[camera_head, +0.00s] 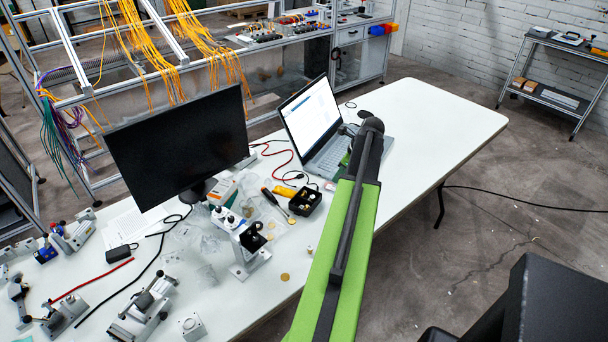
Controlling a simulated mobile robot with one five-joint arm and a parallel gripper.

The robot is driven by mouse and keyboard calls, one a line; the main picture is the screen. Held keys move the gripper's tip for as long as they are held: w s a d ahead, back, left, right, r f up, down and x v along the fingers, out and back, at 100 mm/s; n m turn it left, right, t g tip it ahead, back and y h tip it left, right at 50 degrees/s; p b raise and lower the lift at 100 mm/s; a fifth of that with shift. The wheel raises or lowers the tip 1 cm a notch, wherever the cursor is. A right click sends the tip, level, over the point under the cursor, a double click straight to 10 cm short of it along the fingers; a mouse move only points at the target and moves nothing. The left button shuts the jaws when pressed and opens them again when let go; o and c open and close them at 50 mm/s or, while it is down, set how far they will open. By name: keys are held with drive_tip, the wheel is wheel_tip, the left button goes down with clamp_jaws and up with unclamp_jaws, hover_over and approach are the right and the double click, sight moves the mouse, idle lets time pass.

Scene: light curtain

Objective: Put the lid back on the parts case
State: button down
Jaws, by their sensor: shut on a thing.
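The parts case appears to be the small open black box (305,202) on the white table, just left of my green arm. Small light-coloured parts show inside it, and no lid is on it. I cannot make out a separate lid anywhere in the view. My arm rises from the bottom centre and bends near the laptop. Its far end drops behind the green link, so my gripper and anything in it are hidden.
A laptop (312,118) stands open behind the case, and a monitor (180,145) stands to the left. A screwdriver (274,202) and a microscope (243,240) are close left of the case. Metal fixtures crowd the table's left end. The white table (425,130) is clear at right.

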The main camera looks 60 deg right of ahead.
drive_tip(key=w+a, duration=0.6)
drive_tip(key=w, duration=0.3)
drive_tip(key=shift+m, duration=0.4)
wheel_tip(320, 180, down, 7)
drive_tip(key=b, duration=0.7)
drive_tip(key=shift+f, duration=0.15)
idle(0.6)
drive_tip(key=c, duration=0.8)
unclamp_jaws()
drive_tip(key=shift+o, duration=0.2)
drive_tip(key=shift+w, duration=0.1)
wheel_tip(320, 180, up, 7)
drive_tip(key=p, duration=0.6)
drive_tip(key=shift+p, duration=0.4)
drive_tip(key=shift+c, duration=0.5)
